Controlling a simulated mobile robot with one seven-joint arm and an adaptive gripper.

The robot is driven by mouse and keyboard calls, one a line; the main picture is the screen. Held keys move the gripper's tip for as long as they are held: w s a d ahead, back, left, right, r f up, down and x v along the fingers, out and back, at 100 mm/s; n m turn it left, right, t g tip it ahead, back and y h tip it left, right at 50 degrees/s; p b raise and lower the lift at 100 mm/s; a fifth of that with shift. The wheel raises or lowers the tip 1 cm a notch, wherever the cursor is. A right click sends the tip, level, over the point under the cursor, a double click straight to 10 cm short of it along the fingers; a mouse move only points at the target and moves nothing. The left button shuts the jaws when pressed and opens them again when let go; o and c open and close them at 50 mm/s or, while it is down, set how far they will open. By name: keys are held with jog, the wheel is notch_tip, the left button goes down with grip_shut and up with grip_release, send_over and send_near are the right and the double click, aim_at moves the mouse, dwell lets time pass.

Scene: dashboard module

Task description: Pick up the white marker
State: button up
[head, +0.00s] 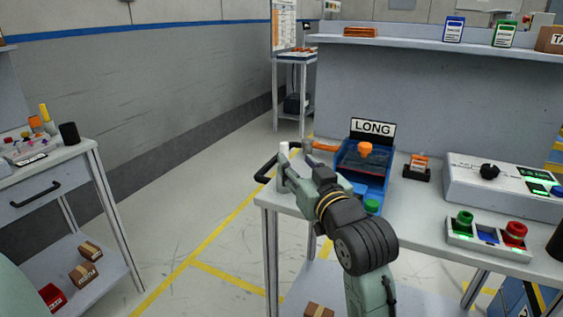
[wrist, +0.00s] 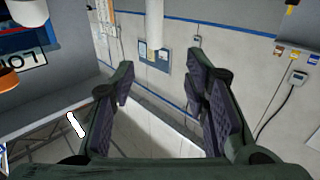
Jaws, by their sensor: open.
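The white marker (head: 284,149) stands upright near the left end of the workbench, its lower part hidden behind my gripper in the head view. My gripper (head: 287,170) is open and reaches low over the bench end, right at the marker. The wrist view is upside down. There the marker (wrist: 157,28) hangs in from the top edge, in line with the gap between the open fingers (wrist: 160,68). Its end shows between the fingertips, with nothing visibly gripped. Contact with either finger cannot be told.
A blue bin (head: 376,190) with a LONG sign (head: 373,128) stands right of my gripper. An orange-handled tool (head: 322,147) lies behind it. A black handle (head: 265,168) juts from the bench's left end. A control box (head: 500,180) and button panel (head: 488,236) stand farther right.

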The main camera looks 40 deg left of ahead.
aim_at(286, 148)
jog(key=p+x, duration=0.1)
jog(key=x, duration=0.4)
jog(key=shift+w+a+f, duration=0.15)
jog(key=shift+w+a, duration=0.05)
jog(key=p+x, duration=0.1)
jog(key=x, duration=0.1)
jog(key=p+x, duration=0.1)
jog(key=x, duration=0.2)
jog(key=shift+w+d, duration=0.1)
jog(key=shift+w, duration=0.2)
jog(key=shift+c, duration=0.4)
grip_shut()
